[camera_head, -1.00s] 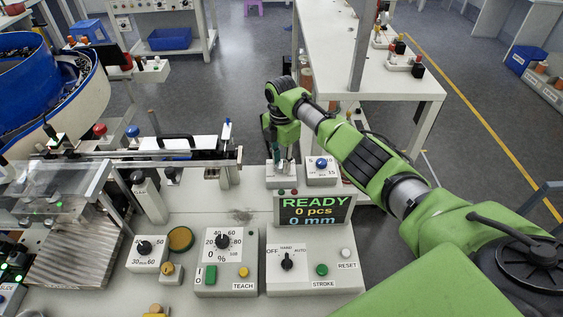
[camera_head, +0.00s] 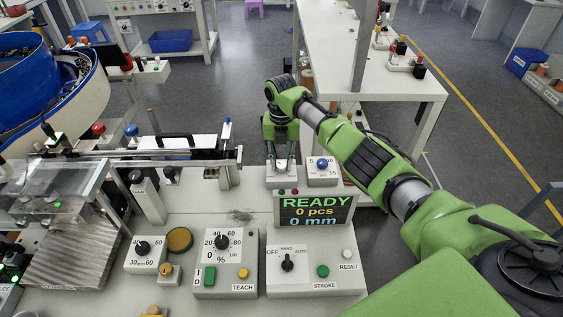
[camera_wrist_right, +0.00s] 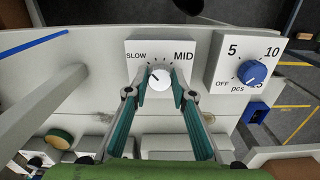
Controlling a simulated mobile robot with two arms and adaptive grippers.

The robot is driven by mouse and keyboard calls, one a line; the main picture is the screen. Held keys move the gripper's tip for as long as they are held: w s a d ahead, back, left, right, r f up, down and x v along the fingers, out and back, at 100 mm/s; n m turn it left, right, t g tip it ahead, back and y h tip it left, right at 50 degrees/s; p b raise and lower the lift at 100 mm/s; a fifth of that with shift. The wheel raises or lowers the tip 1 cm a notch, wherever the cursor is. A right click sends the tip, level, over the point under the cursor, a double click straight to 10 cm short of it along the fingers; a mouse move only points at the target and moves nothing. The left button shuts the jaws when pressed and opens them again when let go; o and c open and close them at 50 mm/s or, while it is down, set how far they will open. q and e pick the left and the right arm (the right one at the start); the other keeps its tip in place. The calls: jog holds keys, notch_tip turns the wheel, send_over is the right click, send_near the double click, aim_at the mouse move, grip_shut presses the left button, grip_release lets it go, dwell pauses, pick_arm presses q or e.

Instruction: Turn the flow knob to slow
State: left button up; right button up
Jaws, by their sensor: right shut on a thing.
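The flow knob (camera_wrist_right: 159,79) is a small pale dial on a white panel (camera_wrist_right: 142,48) marked SLOW on the left and MID on the right. A short dark line on its face points up and left, toward the SLOW side. My right gripper (camera_wrist_right: 157,90), with teal fingers, is shut on the knob, one fingertip at each side. My left gripper is not in view.
A blue pcs knob (camera_wrist_right: 252,73) on its own box stands close to the right. The READY display (camera_head: 314,210) is in front. A panel with a black percent dial (camera_head: 222,242) and another with a selector (camera_head: 287,263) stand nearer.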

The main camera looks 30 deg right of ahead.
aim_at(281, 164)
jog(key=shift+n, duration=0.3)
dwell(0.4)
jog(key=o, duration=1.1)
notch_tip(281, 164, up, 12)
